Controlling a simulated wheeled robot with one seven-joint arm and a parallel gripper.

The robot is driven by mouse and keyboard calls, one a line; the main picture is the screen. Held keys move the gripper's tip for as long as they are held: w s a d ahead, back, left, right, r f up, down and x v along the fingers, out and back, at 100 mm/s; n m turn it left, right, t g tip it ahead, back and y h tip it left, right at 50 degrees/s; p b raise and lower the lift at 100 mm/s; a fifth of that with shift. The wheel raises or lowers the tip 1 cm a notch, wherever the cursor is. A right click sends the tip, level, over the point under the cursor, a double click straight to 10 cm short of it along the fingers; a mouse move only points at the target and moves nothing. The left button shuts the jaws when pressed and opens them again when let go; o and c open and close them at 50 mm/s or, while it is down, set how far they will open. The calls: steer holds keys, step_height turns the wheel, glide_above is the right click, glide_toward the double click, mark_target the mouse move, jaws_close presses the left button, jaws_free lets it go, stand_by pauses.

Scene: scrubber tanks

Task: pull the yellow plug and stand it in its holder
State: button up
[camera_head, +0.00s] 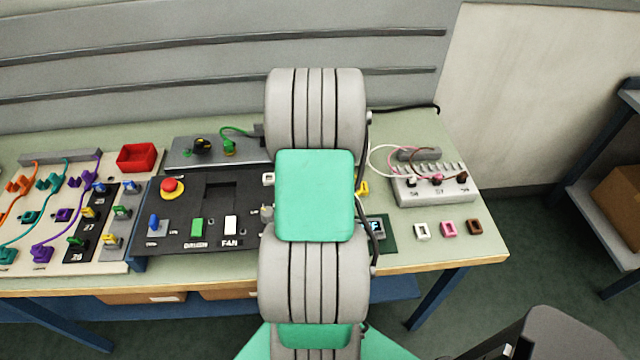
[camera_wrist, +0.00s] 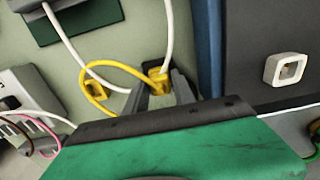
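In the wrist view the yellow plug (camera_wrist: 157,78) shows between the two fingers of my gripper (camera_wrist: 159,80), a gap visible beside it. The fingers look open; I cannot tell whether either touches it. A yellow cable loops from near the plug to the left. The square yellow holder (camera_wrist: 96,88) with a dark opening sits left of the gripper, the cable passing over it. In the head view my arm hides the gripper and the plug. A small yellow piece (camera_head: 363,188) shows just right of the arm; I cannot tell whether it is the holder.
White cables (camera_wrist: 168,35) run close to the gripper. A grey terminal block (camera_head: 435,188) with several plugs stands at the right. White (camera_head: 421,231), pink (camera_head: 449,228) and brown (camera_head: 475,227) square pieces lie before it. A black panel (camera_head: 195,240) lies left of my arm.

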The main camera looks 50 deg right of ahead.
steer(key=o, duration=0.9)
steer(key=shift+r, duration=0.1)
step_height(320, 180, up, 8)
steer(key=shift+f+b, duration=0.15)
steer(key=shift+b, duration=0.5)
